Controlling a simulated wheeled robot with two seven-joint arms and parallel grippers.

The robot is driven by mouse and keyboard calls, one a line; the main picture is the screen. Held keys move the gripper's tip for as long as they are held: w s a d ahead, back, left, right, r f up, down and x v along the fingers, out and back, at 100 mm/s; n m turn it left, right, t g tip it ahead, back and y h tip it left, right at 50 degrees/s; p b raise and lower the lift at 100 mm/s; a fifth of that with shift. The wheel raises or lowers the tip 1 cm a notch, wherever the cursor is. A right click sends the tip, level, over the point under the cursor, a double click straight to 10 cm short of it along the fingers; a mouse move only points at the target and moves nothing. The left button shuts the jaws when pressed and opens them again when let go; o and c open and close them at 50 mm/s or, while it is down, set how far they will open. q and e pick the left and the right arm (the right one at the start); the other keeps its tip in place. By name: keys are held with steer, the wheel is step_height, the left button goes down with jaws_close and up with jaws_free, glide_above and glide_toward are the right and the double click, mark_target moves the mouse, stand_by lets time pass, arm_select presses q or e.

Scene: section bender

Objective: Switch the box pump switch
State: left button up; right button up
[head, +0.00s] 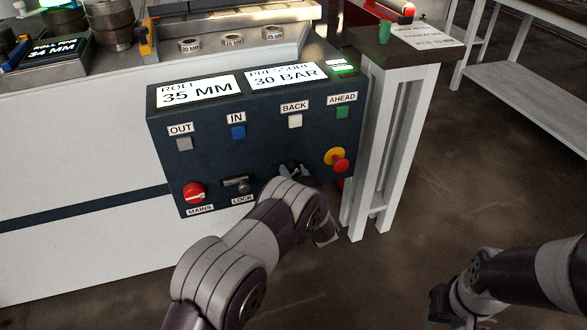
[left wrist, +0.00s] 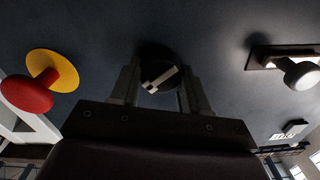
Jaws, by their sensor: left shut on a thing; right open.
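The dark blue control box (head: 262,125) is on the front of the white machine. Its pump switch is a round black knob with a white pointer line (left wrist: 160,80), seen in the left wrist view, where the line is tilted. In the head view my arm mostly hides the knob and its label. My left gripper (head: 292,172) is at the lower part of the box, its two fingers on either side of the knob and shut on it. My right gripper (head: 440,306) is open and empty at the lower right, over the floor, away from the box.
A red emergency button (head: 340,165) on a yellow disc sits right of the knob. The lock switch (head: 237,185) and red mains switch (head: 194,193) are to its left. Several square buttons line the row above. A white-legged stand (head: 388,130) is close on the right.

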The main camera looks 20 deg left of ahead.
arm_select(q)
steer(key=shift+r+m, duration=0.1)
steer(key=shift+m, duration=0.4)
steer(key=shift+p, duration=0.3)
steer(key=o, duration=1.1)
steer(key=shift+c, duration=0.2)
steer(key=p+v, duration=0.4)
steer(key=v, duration=0.8)
steer(key=shift+s+d, duration=0.2)
steer(key=shift+s, duration=0.05)
